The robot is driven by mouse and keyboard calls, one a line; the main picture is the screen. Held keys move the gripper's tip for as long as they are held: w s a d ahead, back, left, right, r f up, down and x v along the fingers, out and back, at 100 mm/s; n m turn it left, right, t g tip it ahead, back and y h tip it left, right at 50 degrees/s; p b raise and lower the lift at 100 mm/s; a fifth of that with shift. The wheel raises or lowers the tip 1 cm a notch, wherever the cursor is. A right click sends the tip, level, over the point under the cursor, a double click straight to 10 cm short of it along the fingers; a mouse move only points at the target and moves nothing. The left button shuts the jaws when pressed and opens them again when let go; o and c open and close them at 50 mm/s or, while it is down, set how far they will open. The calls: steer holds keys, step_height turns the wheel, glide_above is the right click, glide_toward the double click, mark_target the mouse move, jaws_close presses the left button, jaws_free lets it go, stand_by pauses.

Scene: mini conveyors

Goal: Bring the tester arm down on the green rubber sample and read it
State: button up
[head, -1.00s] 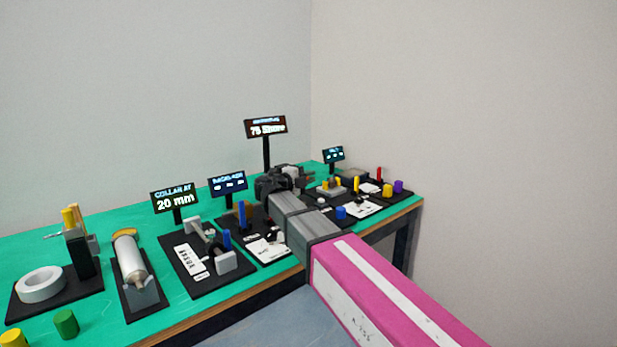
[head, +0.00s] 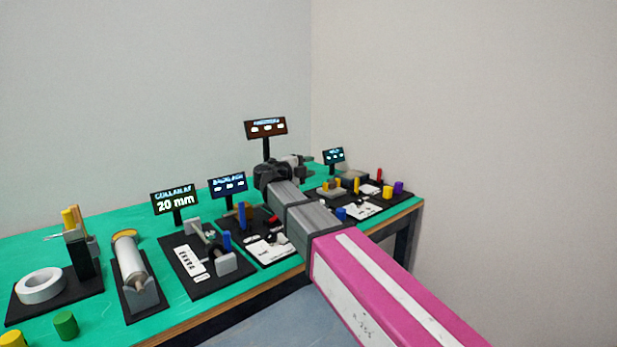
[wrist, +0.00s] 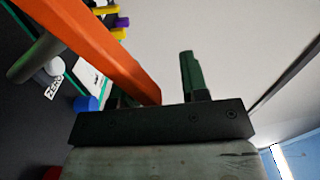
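The tester's tall display (head: 265,127) stands at the back of the bench and shows dashes. My gripper (head: 302,166) is in front of it, above the bench. In the wrist view, an orange bar (wrist: 95,45), which looks like the tester arm, slants from the top left down toward my gripper (wrist: 155,80). One dark finger stands upright at right, apart from the bar; the other is mostly hidden behind the bar. The fingers look spread, with no clear grip on the bar. I cannot make out the green rubber sample; my arm hides much of that station.
Other stations with displays stand along the green bench, including the collar display (head: 174,200) reading 20 mm. A blue cylinder (wrist: 86,103) is close to my gripper in the wrist view. A green cylinder (head: 66,324) stands far left. A wall rises behind.

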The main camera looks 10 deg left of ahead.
steer(key=s+a+r, duration=0.6)
steer(key=s, duration=0.4)
steer(key=shift+r, duration=0.4)
steer(key=shift+o, duration=0.4)
